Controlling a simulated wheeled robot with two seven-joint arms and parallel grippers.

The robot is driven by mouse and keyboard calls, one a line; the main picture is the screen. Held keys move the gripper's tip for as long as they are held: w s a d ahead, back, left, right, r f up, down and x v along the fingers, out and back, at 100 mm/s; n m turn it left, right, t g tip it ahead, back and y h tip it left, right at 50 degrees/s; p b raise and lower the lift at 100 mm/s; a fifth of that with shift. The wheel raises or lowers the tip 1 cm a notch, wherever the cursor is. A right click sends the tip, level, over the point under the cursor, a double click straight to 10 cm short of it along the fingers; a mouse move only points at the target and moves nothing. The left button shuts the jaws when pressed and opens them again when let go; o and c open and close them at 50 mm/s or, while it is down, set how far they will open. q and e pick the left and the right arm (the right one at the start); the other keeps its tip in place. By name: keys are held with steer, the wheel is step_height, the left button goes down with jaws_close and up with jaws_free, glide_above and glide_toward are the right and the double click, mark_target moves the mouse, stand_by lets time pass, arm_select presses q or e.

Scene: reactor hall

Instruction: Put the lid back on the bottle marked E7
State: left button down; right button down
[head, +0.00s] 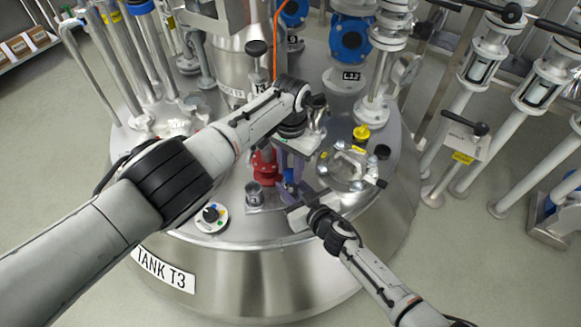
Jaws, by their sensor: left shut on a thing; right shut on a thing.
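My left gripper (291,168) points down over the tank top, its fingers shut, and what they hold is mostly hidden; I take it to be the lid. My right gripper (292,190) comes in from the lower right, just below the left one, shut on what seems to be the bottle. A small blue patch (289,176) shows between the two grippers; I cannot tell if it is lid or bottle. No E7 mark can be read. Whether lid and bottle touch cannot be seen.
A grey metal cup (253,191) stands left of the grippers, with a red flanged fitting (265,168) behind it. A clamped hatch (347,169) and a yellow cap (361,133) are on the right.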

arm_select(q)
steer(key=shift+m, duration=1)
steer(key=c, duration=1.3)
jaws_free()
steer(key=shift+c, duration=0.2)
step_height(320, 180, up, 12)
arm_select(e)
steer(key=c, duration=1.2)
jaws_free()
